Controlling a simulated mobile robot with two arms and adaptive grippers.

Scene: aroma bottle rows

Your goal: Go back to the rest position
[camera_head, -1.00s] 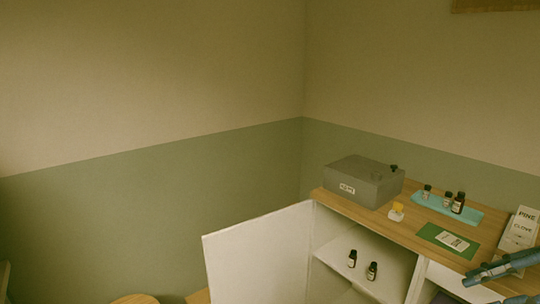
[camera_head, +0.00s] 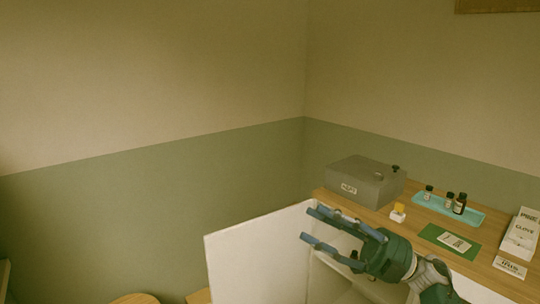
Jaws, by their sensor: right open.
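My right gripper (camera_head: 312,226) is open and empty. It is in front of the open white cabinet door (camera_head: 255,258) and the cabinet's open compartment, with its fingers pointing left. Its palm and wrist cover much of the compartment. Several small dark bottles (camera_head: 460,204) stand upright in a light blue tray (camera_head: 421,202) on the wooden cabinet top. My left gripper is not in view.
A grey labelled box (camera_head: 364,182) stands at the back left of the cabinet top (camera_head: 409,229). A small yellow-and-white item (camera_head: 398,212), a green mat (camera_head: 433,239) with a card, and white labelled cards (camera_head: 521,232) are also on top.

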